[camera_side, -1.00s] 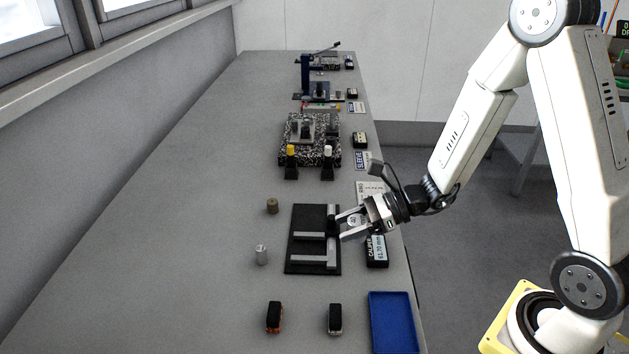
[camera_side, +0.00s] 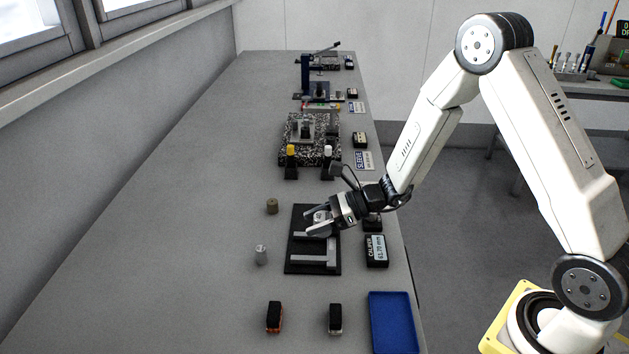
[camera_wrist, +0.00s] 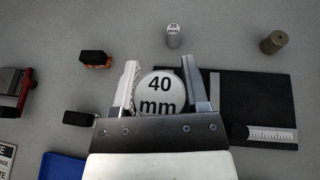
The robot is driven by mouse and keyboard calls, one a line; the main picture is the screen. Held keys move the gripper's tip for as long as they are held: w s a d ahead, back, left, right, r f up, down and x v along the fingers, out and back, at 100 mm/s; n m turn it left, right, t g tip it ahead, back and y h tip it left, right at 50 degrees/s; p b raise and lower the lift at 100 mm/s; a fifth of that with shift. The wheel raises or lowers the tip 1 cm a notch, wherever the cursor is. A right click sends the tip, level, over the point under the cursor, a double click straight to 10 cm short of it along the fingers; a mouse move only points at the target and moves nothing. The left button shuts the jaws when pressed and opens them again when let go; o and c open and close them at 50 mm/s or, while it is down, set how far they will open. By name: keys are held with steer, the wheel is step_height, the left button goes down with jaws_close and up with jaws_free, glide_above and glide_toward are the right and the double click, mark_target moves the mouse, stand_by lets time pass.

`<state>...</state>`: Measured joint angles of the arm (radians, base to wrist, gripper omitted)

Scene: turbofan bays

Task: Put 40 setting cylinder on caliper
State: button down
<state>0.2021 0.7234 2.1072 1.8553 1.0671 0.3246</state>
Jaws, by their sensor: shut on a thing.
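My gripper (camera_side: 316,221) is shut on the 40 setting cylinder (camera_wrist: 160,95), whose white top reads "40 mm" between the fingers in the wrist view. In the side view the gripper reaches over the caliper (camera_side: 318,261), and the cylinder is mostly hidden by the fingers. The caliper lies on a black plate (camera_side: 292,262) with two light jaws pointing left. In the wrist view the caliper's scale (camera_wrist: 273,133) shows at the right. I cannot tell whether the cylinder touches the caliper or its plate.
A silver "25 mm" cylinder (camera_side: 261,255) and a brown cylinder (camera_side: 272,206) stand left of the plate. A display box (camera_side: 376,251) reads 63.70 mm on the right. A blue tray (camera_side: 392,322) and two small dark blocks (camera_side: 274,317) (camera_side: 335,319) are in front. The left side of the bench is clear.

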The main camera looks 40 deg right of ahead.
glide_above(299, 251)
steer(key=shift+s+d+f, duration=0.15)
steer(key=shift+f, duration=2.5)
steer(key=shift+f, duration=0.25)
steer(key=shift+w+f, duration=0.15)
steer(key=shift+f, duration=0.65)
steer(key=shift+w+f, duration=0.1)
steer(key=shift+f, duration=0.7)
steer(key=shift+f, duration=0.1)
steer(key=shift+c, duration=0.5)
jaws_free()
steer(key=shift+f, duration=0.1)
steer(key=shift+s, duration=0.1)
